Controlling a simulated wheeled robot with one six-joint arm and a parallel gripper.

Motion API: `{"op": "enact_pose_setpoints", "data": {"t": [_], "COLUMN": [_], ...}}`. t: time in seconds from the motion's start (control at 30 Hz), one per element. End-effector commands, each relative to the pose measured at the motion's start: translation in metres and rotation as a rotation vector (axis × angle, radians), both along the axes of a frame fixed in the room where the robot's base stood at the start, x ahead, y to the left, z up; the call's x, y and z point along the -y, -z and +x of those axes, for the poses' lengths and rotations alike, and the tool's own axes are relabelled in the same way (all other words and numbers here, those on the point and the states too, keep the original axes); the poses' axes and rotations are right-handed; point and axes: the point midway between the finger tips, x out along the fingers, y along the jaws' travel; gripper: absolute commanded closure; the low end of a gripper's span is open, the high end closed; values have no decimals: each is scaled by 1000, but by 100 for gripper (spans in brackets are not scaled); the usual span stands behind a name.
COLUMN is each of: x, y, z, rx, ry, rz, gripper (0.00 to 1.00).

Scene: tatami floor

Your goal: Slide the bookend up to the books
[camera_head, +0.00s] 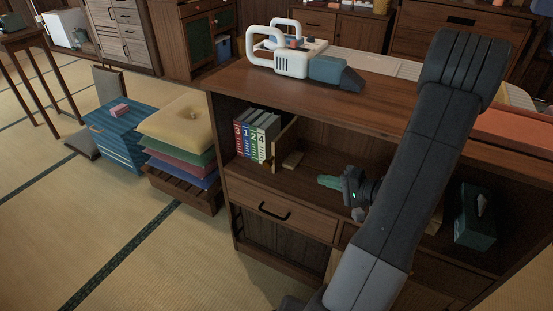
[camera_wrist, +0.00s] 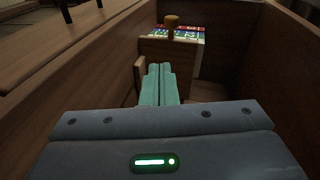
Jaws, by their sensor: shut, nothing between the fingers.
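Several dark binders (camera_head: 255,138) with coloured, numbered spines stand upright at the left end of the open shelf. Their coloured spines also show beyond the bookend in the wrist view (camera_wrist: 190,35). The wooden bookend (camera_head: 286,143) stands upright just right of them, its panel facing me in the wrist view (camera_wrist: 180,55). I cannot tell whether it touches the books. My gripper (camera_head: 330,182) is inside the shelf, right of the bookend, its teal fingers shut and empty. In the wrist view the fingertips (camera_wrist: 158,68) point toward the bookend; contact between them is unclear.
The wooden cabinet top (camera_head: 240,80) overhangs the shelf. A white-handled appliance (camera_head: 292,62) stands on it. A dark tissue box (camera_head: 476,215) sits at the shelf's right. A small wooden block (camera_head: 292,160) shows near the bookend's foot. Stacked cushions (camera_head: 180,125) lie outside, left.

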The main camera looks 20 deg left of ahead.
Motion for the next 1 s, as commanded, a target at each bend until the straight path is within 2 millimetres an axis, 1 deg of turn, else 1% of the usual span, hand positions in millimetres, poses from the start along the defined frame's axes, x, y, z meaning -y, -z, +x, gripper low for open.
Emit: {"op": "enact_pose_setpoints", "data": {"t": [0.13,0.27,0.37,1.0], "x": [-4,-10,-18,-102], "y": [-2,-2,0,15], "z": [-10,-12,-11,-1], "rx": [-73,-88,-85,-83], "ry": [-49,-61,-63,-62], "rz": [87,102,101,99], "gripper": [100,100,100,100]}}
